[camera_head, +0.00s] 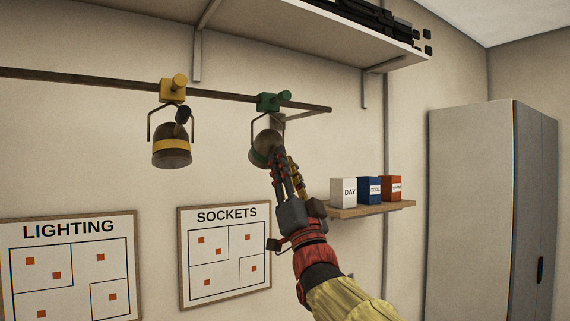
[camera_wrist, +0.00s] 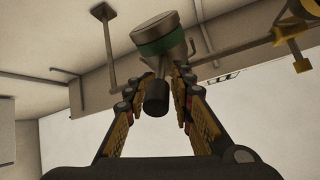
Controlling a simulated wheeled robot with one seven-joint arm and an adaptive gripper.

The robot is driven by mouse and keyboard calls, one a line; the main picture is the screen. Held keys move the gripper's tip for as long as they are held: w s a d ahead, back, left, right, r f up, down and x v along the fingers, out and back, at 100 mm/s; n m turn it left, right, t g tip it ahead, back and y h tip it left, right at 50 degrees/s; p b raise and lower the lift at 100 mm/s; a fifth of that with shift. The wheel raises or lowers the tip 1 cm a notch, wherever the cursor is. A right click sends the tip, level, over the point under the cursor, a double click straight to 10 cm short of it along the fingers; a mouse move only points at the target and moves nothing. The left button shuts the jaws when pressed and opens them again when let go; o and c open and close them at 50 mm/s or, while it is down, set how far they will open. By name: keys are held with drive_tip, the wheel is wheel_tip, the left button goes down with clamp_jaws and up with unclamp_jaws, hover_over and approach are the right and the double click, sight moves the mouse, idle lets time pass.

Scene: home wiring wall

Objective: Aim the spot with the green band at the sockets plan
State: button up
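The spot with the green band (camera_head: 262,147) hangs tilted from a green clamp (camera_head: 272,102) on the rail. Its wide end faces away from my gripper, and its black handle (camera_wrist: 156,98) points towards my wrist in the wrist view. My gripper (camera_head: 283,160) reaches up from the lower right. Its fingers (camera_wrist: 157,82) are open, one on each side of the handle, with visible gaps. In the head view the fingers cover part of the spot and hide its handle. The sockets plan (camera_head: 215,268) hangs on the wall below and left of the spot.
A spot with a yellow band (camera_head: 171,146) hangs on the same rail (camera_head: 225,96) to the left, above the lighting plan (camera_head: 70,270). A small shelf (camera_head: 370,209) with boxes is right of my gripper. A tall cabinet (camera_head: 470,200) stands at the right.

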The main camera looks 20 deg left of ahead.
drive_tip(key=shift+o, duration=1.1)
drive_tip(key=shift+s+r, duration=0.15)
drive_tip(key=shift+r, duration=0.05)
drive_tip(key=shift+s+d, duration=0.15)
drive_tip(key=v, duration=1.1)
drive_tip(key=shift+f, duration=0.45)
drive_tip(key=shift+s+d, duration=0.1)
